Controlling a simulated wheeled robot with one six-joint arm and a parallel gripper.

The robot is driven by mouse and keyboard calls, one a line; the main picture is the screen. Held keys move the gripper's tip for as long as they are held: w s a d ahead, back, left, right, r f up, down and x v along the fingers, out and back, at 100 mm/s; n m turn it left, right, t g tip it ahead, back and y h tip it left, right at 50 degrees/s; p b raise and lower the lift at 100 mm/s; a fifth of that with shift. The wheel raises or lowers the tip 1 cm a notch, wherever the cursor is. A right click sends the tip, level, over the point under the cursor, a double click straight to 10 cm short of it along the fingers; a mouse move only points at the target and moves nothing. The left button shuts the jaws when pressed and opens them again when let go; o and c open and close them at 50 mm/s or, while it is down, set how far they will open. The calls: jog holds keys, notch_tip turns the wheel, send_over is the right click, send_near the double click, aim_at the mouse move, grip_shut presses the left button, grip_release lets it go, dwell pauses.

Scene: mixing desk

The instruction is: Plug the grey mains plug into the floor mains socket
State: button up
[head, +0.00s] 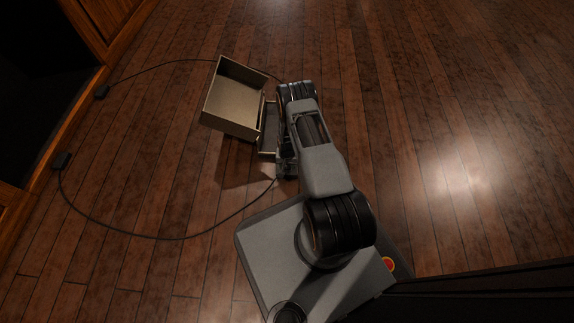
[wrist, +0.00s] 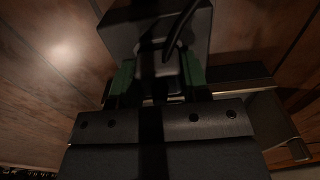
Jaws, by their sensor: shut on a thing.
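In the wrist view, my gripper (wrist: 159,76) has its green-padded fingers closed on a dark plug body (wrist: 164,65), taken as the grey mains plug. Its colour is hard to judge in the shadow. A dark cable rises from it across a dark grey block (wrist: 140,28), and I cannot tell whether that block is the floor mains socket or whether plug and block touch. In the head view, my gripper (head: 287,166) is low near the floor beside the beige box, with the plug mostly hidden. A cable (head: 150,237) curves to it from the left.
An open beige box (head: 233,98) stands left of my arm, with a lower beige part (head: 269,130) next to it. The wooden floor to the right is clear.

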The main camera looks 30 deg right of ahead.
jog(key=c, duration=0.6)
jog(key=shift+r, duration=0.1)
jog(key=shift+r+p, duration=2.2)
jog(key=shift+r, duration=0.75)
